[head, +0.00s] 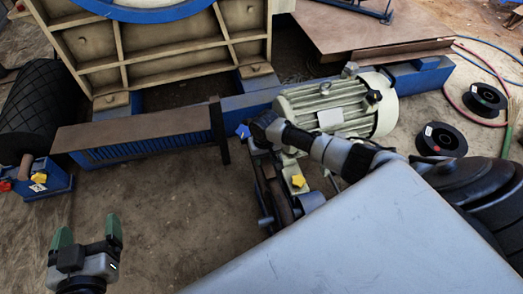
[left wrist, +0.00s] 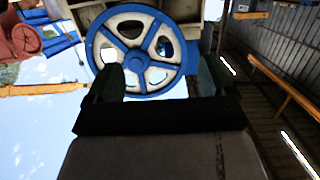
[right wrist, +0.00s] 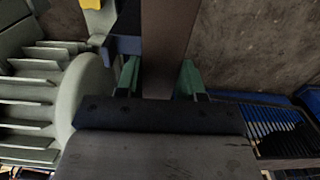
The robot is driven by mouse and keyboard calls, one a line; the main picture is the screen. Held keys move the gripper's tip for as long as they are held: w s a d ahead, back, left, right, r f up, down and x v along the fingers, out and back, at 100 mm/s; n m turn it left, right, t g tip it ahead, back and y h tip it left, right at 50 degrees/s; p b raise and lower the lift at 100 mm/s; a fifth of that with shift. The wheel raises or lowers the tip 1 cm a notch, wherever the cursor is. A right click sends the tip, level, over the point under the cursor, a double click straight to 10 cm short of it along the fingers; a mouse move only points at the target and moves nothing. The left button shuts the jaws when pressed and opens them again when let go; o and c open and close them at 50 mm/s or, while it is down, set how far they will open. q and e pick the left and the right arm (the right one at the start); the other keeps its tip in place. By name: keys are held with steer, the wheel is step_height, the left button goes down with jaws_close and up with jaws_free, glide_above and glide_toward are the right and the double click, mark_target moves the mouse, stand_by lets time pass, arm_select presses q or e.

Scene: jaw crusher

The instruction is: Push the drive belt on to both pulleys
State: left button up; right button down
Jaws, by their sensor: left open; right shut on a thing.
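A flat brown strip (right wrist: 165,45), which may be the drive belt, stands between the fingers of my right gripper (right wrist: 160,78). That gripper is shut on it. In the head view the brown strip (head: 280,200) lies beside the motor, and my right gripper (head: 260,135) is at its upper end, its fingertips hard to make out. The large wheel with blue rim and spokes (head: 150,12) is cut off at the top; the left wrist view shows more of this wheel (left wrist: 104,58). My left gripper (head: 87,230) is open and empty, low at the left, apart from the machine.
The pale green motor (head: 350,105) sits on a blue frame (head: 425,75). A yellow knob (head: 298,181) is near the strip. A brown-topped blue guard (head: 150,127) spans the left. Black reels (head: 440,140) lie right. The floor (head: 160,200) between my left gripper and the motor is clear.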

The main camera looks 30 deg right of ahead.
arm_select(q)
steer(key=shift+s+a+f+g+y, duration=0.2)
steer(key=shift+a+f+g+y, duration=0.1)
steer(key=shift+f+g, duration=0.35)
arm_select(e)
steer(key=shift+w+d+r, duration=0.1)
steer(key=shift+d+r, duration=0.1)
steer(key=shift+d, duration=0.05)
steer(key=c, duration=1.1)
jaws_free()
steer(key=o, duration=0.4)
steer(key=shift+d, duration=0.1)
arm_select(q)
steer(key=shift+d+r, duration=0.1)
steer(key=shift+d, duration=0.05)
